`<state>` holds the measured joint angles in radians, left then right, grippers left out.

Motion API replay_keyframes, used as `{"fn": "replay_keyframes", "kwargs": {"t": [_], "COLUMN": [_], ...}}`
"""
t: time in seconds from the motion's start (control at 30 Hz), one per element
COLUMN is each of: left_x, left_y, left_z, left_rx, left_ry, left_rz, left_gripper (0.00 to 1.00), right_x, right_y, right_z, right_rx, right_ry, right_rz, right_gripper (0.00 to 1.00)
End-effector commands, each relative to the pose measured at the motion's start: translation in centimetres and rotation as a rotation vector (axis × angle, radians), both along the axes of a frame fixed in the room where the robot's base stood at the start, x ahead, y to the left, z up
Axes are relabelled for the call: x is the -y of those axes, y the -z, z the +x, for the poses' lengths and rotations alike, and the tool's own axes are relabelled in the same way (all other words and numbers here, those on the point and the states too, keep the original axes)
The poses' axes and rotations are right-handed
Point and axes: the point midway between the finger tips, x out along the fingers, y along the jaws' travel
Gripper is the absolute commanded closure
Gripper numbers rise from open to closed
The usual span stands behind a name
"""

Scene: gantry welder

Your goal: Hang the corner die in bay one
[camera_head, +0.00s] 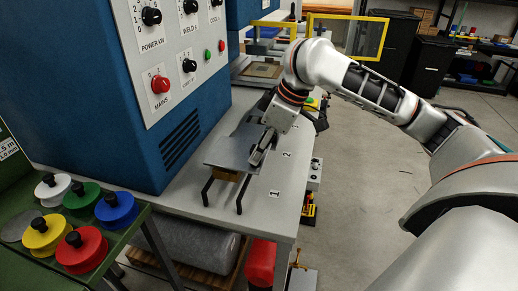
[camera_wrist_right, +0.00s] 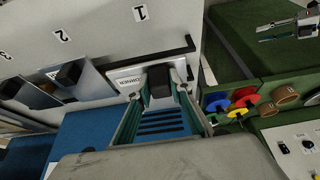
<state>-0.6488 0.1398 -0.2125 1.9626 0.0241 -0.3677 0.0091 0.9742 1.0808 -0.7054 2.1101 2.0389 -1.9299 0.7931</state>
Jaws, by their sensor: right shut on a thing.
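The corner die is a grey plate (camera_head: 230,150) in the head view, with a brownish block under it. In the right wrist view its pale face (camera_wrist_right: 126,80) reads CORNER beside a black grip block (camera_wrist_right: 159,82). My right gripper (camera_head: 261,150) is shut on the grip block; its fingers also flank the block in the right wrist view (camera_wrist_right: 158,94). Bay one has black prongs (camera_head: 239,197) near the 1 label (camera_head: 275,193). The plate is at the prongs, but I cannot tell whether it rests on them.
Another die with a black grip (camera_wrist_right: 69,74) is near the 2 label. A blue control cabinet (camera_head: 175,145) stands close left of the plate. A green stand (camera_head: 115,247) with several coloured knobbed discs is at lower left. Open floor (camera_head: 350,220) lies to the right.

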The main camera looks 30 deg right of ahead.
Motion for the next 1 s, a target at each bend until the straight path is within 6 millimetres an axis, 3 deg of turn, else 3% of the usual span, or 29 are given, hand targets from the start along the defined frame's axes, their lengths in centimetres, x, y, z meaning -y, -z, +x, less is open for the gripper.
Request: {"fn": "replay_keyframes", "kwargs": {"t": [1.0], "left_x": [-0.01], "left_y": [-0.83], "left_z": [0.02], "left_rx": [0.0], "left_ry": [0.0], "left_rz": [0.0], "left_gripper": [0.66], "right_x": [0.05], "right_y": [0.19], "right_z": [-0.02], "right_rx": [0.001], "right_ry": [0.0], "right_rz": [0.0], "right_gripper": [1.0]}}
